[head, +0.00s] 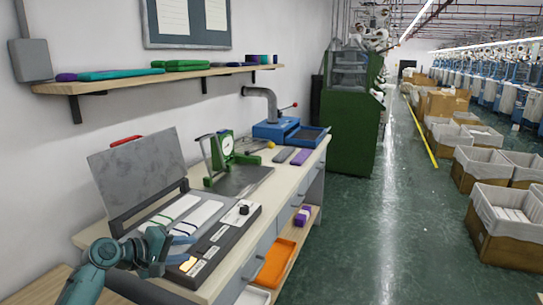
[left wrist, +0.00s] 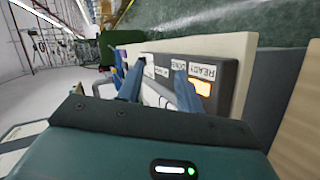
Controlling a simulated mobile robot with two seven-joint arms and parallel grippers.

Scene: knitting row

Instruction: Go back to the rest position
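My left gripper (head: 184,234) hangs at the near left end of the workbench, over the front edge of a flat press machine (head: 226,240). In the left wrist view its two blue fingers (left wrist: 158,80) are apart, with nothing held between them. The press has a raised grey lid (head: 138,170) and pale strips (head: 198,216) on its bed. Its dark panel (left wrist: 228,72) carries labels, READY among them, and a lit yellow-orange lamp (left wrist: 201,88). My right gripper is in neither view.
The bench (head: 291,167) also holds a green dial gauge (head: 222,152) and a blue device (head: 276,130). A shelf (head: 150,80) with folded pieces runs along the wall above. An orange tray (head: 275,263) sits below.

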